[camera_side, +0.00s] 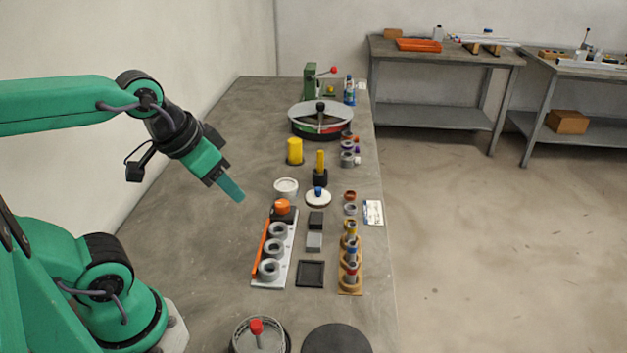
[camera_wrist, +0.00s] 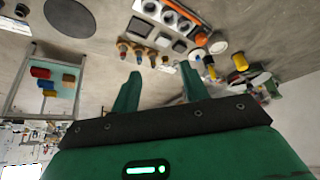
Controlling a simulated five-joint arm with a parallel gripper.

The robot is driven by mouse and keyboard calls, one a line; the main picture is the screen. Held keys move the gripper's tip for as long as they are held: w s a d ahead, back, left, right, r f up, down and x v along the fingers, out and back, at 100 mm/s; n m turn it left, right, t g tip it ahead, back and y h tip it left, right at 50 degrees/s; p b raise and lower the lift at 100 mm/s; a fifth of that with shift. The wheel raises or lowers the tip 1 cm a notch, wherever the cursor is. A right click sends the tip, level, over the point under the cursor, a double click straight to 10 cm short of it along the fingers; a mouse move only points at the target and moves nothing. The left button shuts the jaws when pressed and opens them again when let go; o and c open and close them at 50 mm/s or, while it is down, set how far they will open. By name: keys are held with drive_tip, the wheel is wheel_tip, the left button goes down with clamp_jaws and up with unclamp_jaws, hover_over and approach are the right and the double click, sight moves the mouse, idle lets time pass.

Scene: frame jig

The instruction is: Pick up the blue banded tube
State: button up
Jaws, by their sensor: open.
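A wooden rack (camera_side: 357,283) holds several short banded tubes near the right edge of the bench. A blue banded tube (camera_side: 351,244) seems to stand among them, between yellow and red bands; the bands are small and hard to separate. The rack's tubes (camera_wrist: 137,50) also show in the wrist view, beyond my fingers, with their band colours unclear. My gripper (camera_side: 238,196) is above the bench, left of and higher than the rack. Its two fingers are apart and empty in the wrist view (camera_wrist: 160,74).
A white holder (camera_side: 283,262) with several grey rings stands left of the rack. Dark and grey blocks (camera_side: 315,230) and a square black tray (camera_side: 310,274) lie between. A yellow cylinder (camera_side: 294,151) and round turntable (camera_side: 321,119) are farther back. The bench's left side is clear.

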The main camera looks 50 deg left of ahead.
drive_tip(key=n+g, duration=0.5)
drive_tip(key=n, duration=0.7)
hover_over(352, 243)
drive_tip(key=f, duration=1.3)
drive_tip(key=shift+s+a+f, duration=0.1)
drive_tip(key=shift+s+f, duration=0.2)
drive_tip(key=shift+s, duration=0.05)
drive_tip(key=shift+w+d+f+g, duration=0.2)
drive_tip(key=shift+f+g, duration=0.1)
drive_tip(key=shift+f, duration=1.4)
drive_tip(key=shift+w+a+f, duration=0.1)
drive_tip(key=shift+f, duration=1.2)
drive_tip(key=shift+w+f, duration=0.1)
drive_tip(key=shift+f, duration=1.2)
